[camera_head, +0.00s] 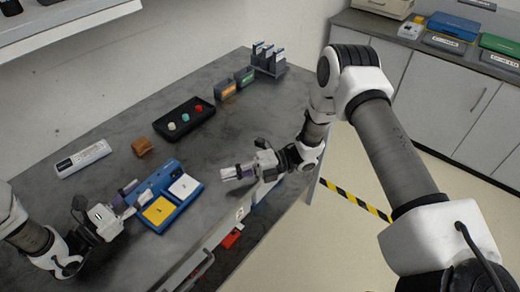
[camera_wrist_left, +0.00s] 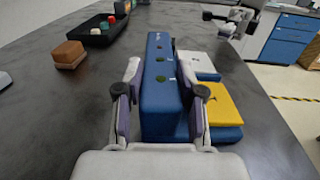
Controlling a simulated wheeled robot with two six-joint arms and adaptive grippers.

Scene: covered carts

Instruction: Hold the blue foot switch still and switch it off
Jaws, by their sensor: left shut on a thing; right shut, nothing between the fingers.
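The blue foot switch (camera_head: 153,184) lies on the grey table with a yellow pedal (camera_head: 159,210) and a white pedal (camera_head: 184,186). In the left wrist view its raised blue back housing (camera_wrist_left: 158,104) carries a row of small round spots, some green. My left gripper (camera_head: 129,194) is shut on this housing, with one finger on each side (camera_wrist_left: 162,95). My right gripper (camera_head: 228,173) is shut and empty, to the right of the switch near the table edge. It is apart from both pedals.
A brown block (camera_head: 142,147), a white bar (camera_head: 83,158) and a black tray (camera_head: 192,127) with three coloured round pieces lie behind the switch. Orange (camera_head: 226,90) and green boxes and a rack stand further back. The table's front edge is close to the right gripper.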

